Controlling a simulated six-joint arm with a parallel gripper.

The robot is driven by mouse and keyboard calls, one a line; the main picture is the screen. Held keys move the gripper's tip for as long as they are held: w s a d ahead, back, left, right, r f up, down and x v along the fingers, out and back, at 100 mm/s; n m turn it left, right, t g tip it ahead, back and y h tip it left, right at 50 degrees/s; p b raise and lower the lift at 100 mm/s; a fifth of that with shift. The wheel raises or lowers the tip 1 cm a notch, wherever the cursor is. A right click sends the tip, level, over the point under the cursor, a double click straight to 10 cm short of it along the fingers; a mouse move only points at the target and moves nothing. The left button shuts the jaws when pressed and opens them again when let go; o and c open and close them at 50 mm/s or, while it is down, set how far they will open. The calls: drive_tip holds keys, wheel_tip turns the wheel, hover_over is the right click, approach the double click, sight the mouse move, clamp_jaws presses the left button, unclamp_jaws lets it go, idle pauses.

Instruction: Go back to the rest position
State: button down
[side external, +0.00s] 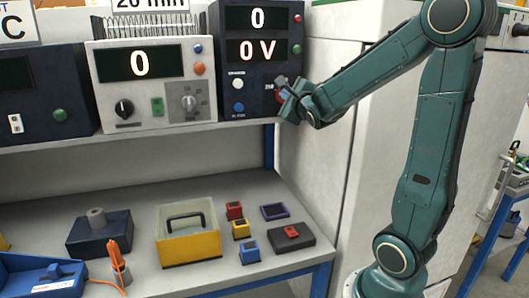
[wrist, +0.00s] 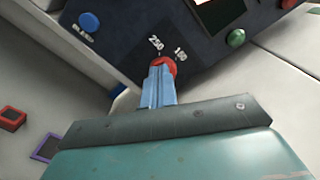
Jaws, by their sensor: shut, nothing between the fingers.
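My gripper (side external: 281,88) is at the lower right of the dark blue voltage unit (side external: 257,17) on the shelf. In the wrist view, the two pale blue fingers of my gripper (wrist: 160,70) are together, with nothing seen between them. I cannot tell whether the tips touch the knob. The unit's displays read 0 and 0 V.
A white unit (side external: 109,99) showing 0 stands left of the voltage unit. On the lower bench (side external: 150,275) lie a yellow box with a clear cover (side external: 187,245), several small colored frames and an orange-handled tool (side external: 114,254). A pale cabinet (side external: 322,150) stands at the right.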

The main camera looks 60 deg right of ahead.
drive_tip(key=s+a+f+n+g+y, duration=0.15)
drive_tip(key=a+n+y, duration=0.25)
drive_tip(key=a+n, duration=0.4)
drive_tip(key=s+a+f+n+g+y, duration=0.1)
drive_tip(key=s+a+f+n+y, duration=0.25)
drive_tip(key=a+n, duration=0.45)
drive_tip(key=s+a+f+n+g+y, duration=0.2)
drive_tip(key=s+a+n, duration=0.3)
drive_tip(key=n, duration=0.3)
drive_tip(key=s+a+f+n+g+y, duration=0.1)
drive_tip(key=s+a+n+g+y, duration=0.1)
drive_tip(key=s+a+n, duration=0.4)
drive_tip(key=s+n+y, duration=0.1)
drive_tip(key=n, duration=0.1)
drive_tip(key=shift+a+f+n+g, duration=0.25)
drive_tip(key=shift+f+n+g, duration=0.1)
drive_tip(key=shift+f+n, duration=0.05)
